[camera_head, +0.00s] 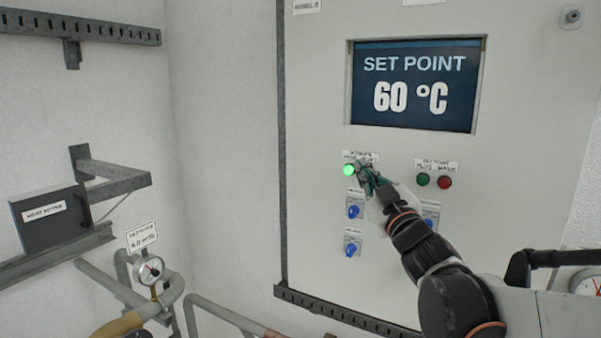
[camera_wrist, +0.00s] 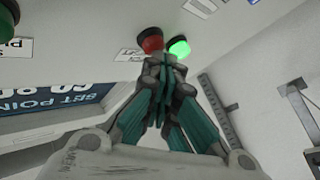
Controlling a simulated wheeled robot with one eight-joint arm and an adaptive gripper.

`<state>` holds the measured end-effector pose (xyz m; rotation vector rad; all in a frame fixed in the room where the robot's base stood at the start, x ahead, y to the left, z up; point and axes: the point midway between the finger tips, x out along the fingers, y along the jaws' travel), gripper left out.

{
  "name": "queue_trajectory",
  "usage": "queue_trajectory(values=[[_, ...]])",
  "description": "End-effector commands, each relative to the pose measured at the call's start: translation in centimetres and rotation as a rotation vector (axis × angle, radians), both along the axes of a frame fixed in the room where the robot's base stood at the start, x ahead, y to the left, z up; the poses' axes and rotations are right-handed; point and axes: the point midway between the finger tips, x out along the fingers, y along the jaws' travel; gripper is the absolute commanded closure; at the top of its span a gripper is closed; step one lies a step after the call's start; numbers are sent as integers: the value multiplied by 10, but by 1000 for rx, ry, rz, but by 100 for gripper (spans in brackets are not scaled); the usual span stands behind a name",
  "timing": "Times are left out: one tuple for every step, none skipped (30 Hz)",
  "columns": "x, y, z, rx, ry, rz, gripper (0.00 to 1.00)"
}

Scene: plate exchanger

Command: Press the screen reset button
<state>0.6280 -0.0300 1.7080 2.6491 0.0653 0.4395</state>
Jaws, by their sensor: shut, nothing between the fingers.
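The control panel has a lit green lamp (camera_head: 349,170) under a small label (camera_head: 361,157) whose words are too small to read. My gripper (camera_head: 363,171) is shut and empty, its tips just right of this lamp at the panel. In the wrist view, a red button (camera_wrist: 150,40) and the lit green lamp (camera_wrist: 180,47) sit side by side just beyond the shut fingertips (camera_wrist: 164,62). My gripper hides the red button in the head view. I cannot tell whether the tips touch it. The screen (camera_head: 416,84) reads "SET POINT 60 °C".
A dark green button (camera_head: 423,179) and a red button (camera_head: 445,182) sit to the right under another label. Blue switches (camera_head: 354,211) are below the lamp. A pressure gauge (camera_head: 149,269), pipes and metal brackets stand at the left.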

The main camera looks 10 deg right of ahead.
Motion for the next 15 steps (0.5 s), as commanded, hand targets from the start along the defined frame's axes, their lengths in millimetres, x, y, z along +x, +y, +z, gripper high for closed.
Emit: queue_trajectory(values=[[-2, 2, 0, 0, 0, 0, 100], [-3, 2, 0, 0, 0, 1, 100], [-5, 4, 0, 0, 0, 1, 100], [-6, 5, 0, 0, 0, 1, 100], [-7, 6, 0, 0, 0, 1, 100], [-9, 7, 0, 0, 0, 1, 100], [-10, 8, 0, 1, 1, 1, 100], [-11, 8, 0, 1, 1, 1, 100], [-11, 8, 0, 1, 0, 0, 100], [-12, 9, 0, 0, 1, 0, 100], [-12, 9, 0, 0, 1, 0, 100], [-12, 9, 0, 0, 1, 0, 100], [-12, 8, 0, 0, 1, 0, 100], [-12, 8, -1, 0, 0, 0, 100], [-11, 8, -1, 0, 0, 0, 100]])
